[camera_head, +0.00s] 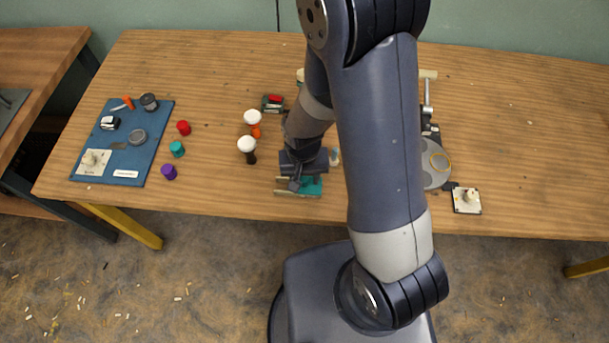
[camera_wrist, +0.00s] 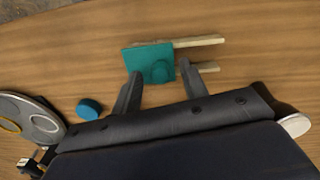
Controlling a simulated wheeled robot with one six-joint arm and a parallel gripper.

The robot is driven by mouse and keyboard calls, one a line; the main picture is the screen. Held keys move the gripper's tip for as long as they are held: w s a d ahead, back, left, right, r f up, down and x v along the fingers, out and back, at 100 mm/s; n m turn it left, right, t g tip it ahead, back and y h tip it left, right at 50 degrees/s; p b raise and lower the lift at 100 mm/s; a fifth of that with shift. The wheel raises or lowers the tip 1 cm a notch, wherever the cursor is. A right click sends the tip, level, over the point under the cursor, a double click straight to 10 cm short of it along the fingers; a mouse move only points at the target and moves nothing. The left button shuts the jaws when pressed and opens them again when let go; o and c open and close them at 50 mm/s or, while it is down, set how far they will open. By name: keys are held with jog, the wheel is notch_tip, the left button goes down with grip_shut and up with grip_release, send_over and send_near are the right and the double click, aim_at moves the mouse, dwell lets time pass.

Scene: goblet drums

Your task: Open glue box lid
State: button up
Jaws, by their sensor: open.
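A teal box (camera_head: 312,187), which I take to be the glue box, sits near the front edge of the table. In the wrist view the teal box (camera_wrist: 138,58) shows a flat top and a rounded raised part on its near side. I cannot tell the lid's exact outline. My gripper (camera_head: 297,184) is over the box in the head view and hides part of it. In the wrist view my gripper (camera_wrist: 160,76) is open, with one finger on each side of the rounded part. I cannot tell whether the fingers touch it.
Pale wooden strips (camera_wrist: 200,41) lie beside the box. A blue cylinder (camera_wrist: 89,108) and a grey plate (camera_head: 432,170) with a yellow ring are nearby. White-topped goblet shapes (camera_head: 247,144) stand left of my gripper. Farther left are coloured cylinders (camera_head: 177,149) and a blue mat (camera_head: 150,165).

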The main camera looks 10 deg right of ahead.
jog(key=shift+f, duration=0.1)
grip_shut()
dwell(0.5)
